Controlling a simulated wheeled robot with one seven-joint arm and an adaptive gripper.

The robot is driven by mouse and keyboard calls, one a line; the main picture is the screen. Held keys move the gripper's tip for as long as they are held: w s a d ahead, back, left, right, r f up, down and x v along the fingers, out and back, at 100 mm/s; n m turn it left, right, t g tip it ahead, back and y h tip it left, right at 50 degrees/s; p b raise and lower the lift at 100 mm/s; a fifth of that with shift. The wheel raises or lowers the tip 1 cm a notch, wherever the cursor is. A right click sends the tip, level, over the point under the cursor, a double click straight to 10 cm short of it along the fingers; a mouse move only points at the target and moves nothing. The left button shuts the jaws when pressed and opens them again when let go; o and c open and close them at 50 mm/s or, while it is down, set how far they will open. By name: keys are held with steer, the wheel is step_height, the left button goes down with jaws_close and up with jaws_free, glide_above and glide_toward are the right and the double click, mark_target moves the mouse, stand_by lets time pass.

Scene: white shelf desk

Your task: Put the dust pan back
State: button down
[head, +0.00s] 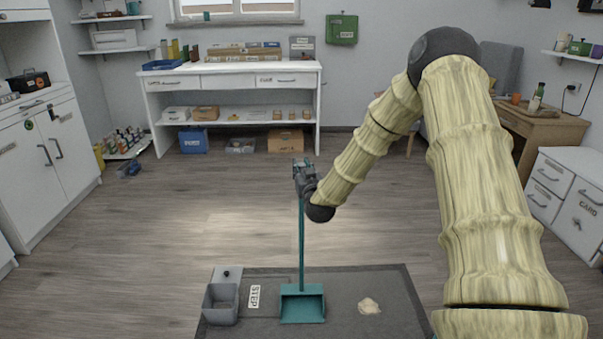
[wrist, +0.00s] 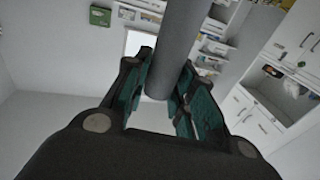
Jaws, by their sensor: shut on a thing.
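The teal dust pan (head: 302,304) with its long upright handle is at the front middle, over the dark mat. Its pan end is low, at or just above the mat; I cannot tell if it touches. My gripper (head: 304,172) is shut on the top part of the handle. In the wrist view, the handle (wrist: 175,45) looks like a grey rod between the fingers of my gripper (wrist: 163,92). The pan end is out of sight there.
The dark mat (head: 390,315) holds a grey bin (head: 221,303), a "STEP" label (head: 254,297) and a pale crumpled scrap (head: 369,306). A white shelf desk (head: 234,83) stands at the back wall, with boxes below. The wooden floor between is clear.

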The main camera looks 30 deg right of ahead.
steer(key=shift+f, duration=0.3)
steer(key=c, duration=1.2)
jaws_free()
steer(key=r+p+v, duration=0.1)
steer(key=p+v, duration=0.1)
steer(key=v, duration=1)
steer(key=s+a+f+n+g+y, duration=0.15)
steer(key=s+a+f, duration=0.3)
steer(key=f, duration=0.45)
steer(key=s+a+f+g+y, duration=0.2)
steer(key=s+a+f+g, duration=0.15)
steer(key=a+f, duration=0.35)
steer(key=s+a+f+n+g+y, duration=0.15)
steer(key=s+a+f, duration=0.3)
steer(key=f, duration=0.55)
steer(key=s+a+f+g, duration=0.3)
steer(key=s+f, duration=0.1)
steer(key=s, duration=0.6)
steer(key=s+a+f+g+y, duration=0.1)
steer(key=s+a+f+g, duration=0.3)
steer(key=s, duration=0.7)
steer(key=s+a+f+g, duration=0.3)
steer(key=s+f+g, duration=0.1)
steer(key=s, duration=0.7)
steer(key=shift+s+a+f+n+y, duration=0.1)
steer(key=shift+f+n+y, duration=0.05)
steer(key=shift+f, duration=0.2)
steer(key=shift+s+a+f+n+y, duration=0.1)
steer(key=shift+a+f+n+y, duration=0.05)
steer(key=shift+f, duration=0.2)
